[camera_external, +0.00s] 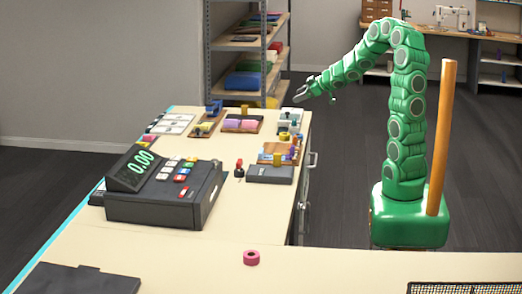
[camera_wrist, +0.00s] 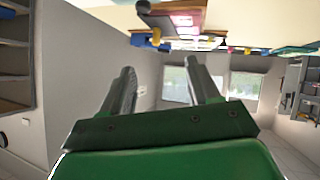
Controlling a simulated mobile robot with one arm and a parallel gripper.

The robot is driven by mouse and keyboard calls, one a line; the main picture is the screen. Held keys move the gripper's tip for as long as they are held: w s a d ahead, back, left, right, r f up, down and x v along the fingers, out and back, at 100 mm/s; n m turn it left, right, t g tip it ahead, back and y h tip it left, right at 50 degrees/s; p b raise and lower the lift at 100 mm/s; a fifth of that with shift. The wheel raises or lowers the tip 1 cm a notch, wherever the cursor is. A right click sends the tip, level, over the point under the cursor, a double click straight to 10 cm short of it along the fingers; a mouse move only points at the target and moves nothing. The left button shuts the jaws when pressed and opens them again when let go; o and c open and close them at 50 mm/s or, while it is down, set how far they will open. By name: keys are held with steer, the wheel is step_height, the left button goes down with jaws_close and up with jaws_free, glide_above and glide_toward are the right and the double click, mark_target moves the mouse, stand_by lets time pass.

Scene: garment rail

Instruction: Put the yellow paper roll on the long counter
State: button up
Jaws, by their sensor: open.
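A small yellow ring-shaped roll (camera_external: 284,136), which looks like the yellow paper roll, sits near the right edge of the counter with the cash register. That long pale counter (camera_external: 235,215) runs away from the camera. My gripper (camera_external: 301,94) is in the air near the counter's far right corner, above and beyond the roll, apart from it. In the wrist view my gripper (camera_wrist: 160,68) has its two fingers apart with nothing between them. The counter top (camera_wrist: 95,14) shows upside down there; I cannot pick out the roll in that view.
A black cash register (camera_external: 165,188) stands on the counter. A pink roll (camera_external: 251,257) lies on the near counter part. Several small items and trays crowd the far end. A metal shelf (camera_external: 248,55) stands behind. Bare counter shows around the pink roll.

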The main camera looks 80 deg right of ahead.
steer(key=w+d+m+g+h, duration=0.1)
steer(key=d+g+h, duration=0.1)
steer(key=d+g, duration=0.3)
steer(key=a+y, duration=0.1)
steer(key=a, duration=0.1)
steer(key=a+f+g+y, duration=0.1)
steer(key=a, duration=0.1)
steer(key=w+a+g, duration=0.1)
steer(key=a, duration=0.1)
steer(key=shift+w+a+f+y, duration=0.1)
steer(key=shift+f+y, duration=0.25)
steer(key=shift+y, duration=0.05)
steer(key=w+a+n+y, duration=0.1)
steer(key=a+y, duration=0.2)
steer(key=a, duration=0.5)
steer(key=g, duration=0.1)
glide_toward(285, 134)
steer(key=shift+f, duration=0.9)
steer(key=shift+w+x, duration=0.15)
steer(key=shift+x, duration=1.7)
steer(key=shift+w+x, duration=0.15)
steer(key=shift+x, duration=1.7)
steer(key=shift+d+r, duration=0.1)
steer(key=shift+d, duration=0.05)
